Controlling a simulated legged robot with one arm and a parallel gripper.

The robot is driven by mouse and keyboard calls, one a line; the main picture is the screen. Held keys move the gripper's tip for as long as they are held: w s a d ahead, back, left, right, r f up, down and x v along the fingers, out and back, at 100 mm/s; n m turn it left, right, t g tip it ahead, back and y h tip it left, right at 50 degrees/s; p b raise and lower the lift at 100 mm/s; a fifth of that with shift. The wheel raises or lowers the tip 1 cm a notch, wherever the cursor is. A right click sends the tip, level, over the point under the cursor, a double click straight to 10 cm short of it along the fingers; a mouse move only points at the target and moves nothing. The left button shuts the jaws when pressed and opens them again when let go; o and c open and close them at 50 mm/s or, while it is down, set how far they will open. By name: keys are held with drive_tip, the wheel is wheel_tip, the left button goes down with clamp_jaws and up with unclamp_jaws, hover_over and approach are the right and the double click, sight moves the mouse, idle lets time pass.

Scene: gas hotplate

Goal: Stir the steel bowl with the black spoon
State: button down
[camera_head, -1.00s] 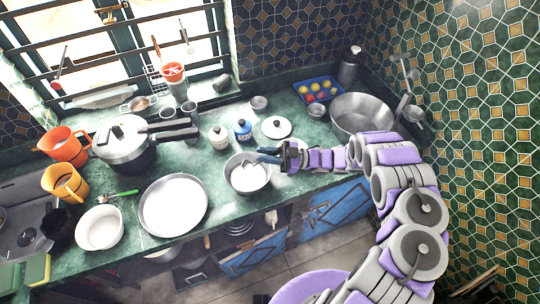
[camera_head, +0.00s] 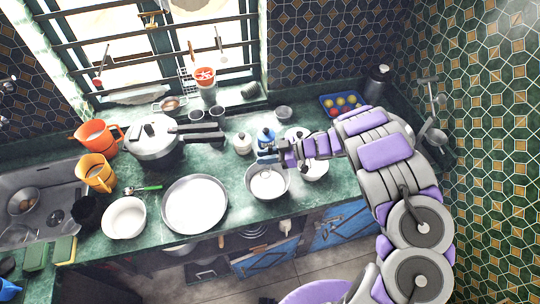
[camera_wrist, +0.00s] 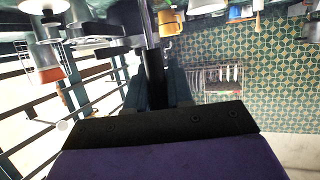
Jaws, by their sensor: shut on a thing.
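The steel bowl (camera_head: 272,192), round and shallow, stands near the counter's front edge in the head view, with something pale inside. My gripper (camera_head: 265,157) is at the bowl's back rim, in front of a blue jar. It is shut on the black spoon, whose dark handle (camera_wrist: 154,70) stands between the fingers in the wrist view. The spoon's tip is too small to make out in the head view, so I cannot tell whether it touches the bowl's inside.
A wide steel pan (camera_head: 194,207) stands left of the bowl, with a white bowl (camera_head: 124,218) further left. A pressure cooker (camera_head: 153,139) is behind them.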

drive_tip(key=shift+d, duration=0.1)
wheel_tip(320, 180, up, 5)
drive_tip(key=shift+f+p, duration=0.1)
drive_tip(key=shift+p, duration=0.85)
